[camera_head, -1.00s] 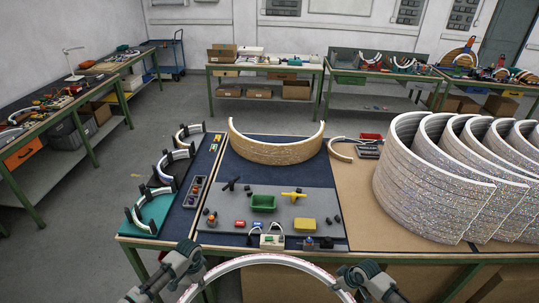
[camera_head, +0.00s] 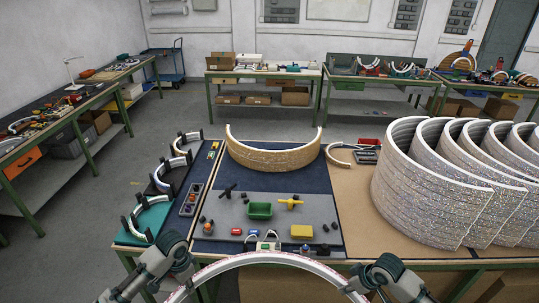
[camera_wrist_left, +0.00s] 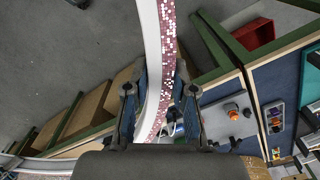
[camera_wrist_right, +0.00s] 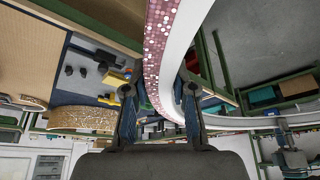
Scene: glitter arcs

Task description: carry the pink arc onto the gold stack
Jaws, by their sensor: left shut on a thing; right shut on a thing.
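The pink arc (camera_head: 264,259) is a large curved band with a white rim and pink glitter side, at the bottom middle of the head view. My left gripper (camera_wrist_left: 160,95) is shut on its left part and my right gripper (camera_wrist_right: 158,95) on its right part. The pink glitter side shows in the left wrist view (camera_wrist_left: 168,60) and right wrist view (camera_wrist_right: 157,45). The arc is held up in front of the table's near edge, apart from the gold stack (camera_head: 272,158). The stack is a curved gold glitter wall standing on the dark mat's far part.
A grey board (camera_head: 275,222) with a green bin (camera_head: 260,210), a yellow block (camera_head: 302,231) and small parts lies between arc and stack. Tall silver glitter arcs (camera_head: 425,205) stand at the right. Small arcs on stands (camera_head: 150,212) line the left side.

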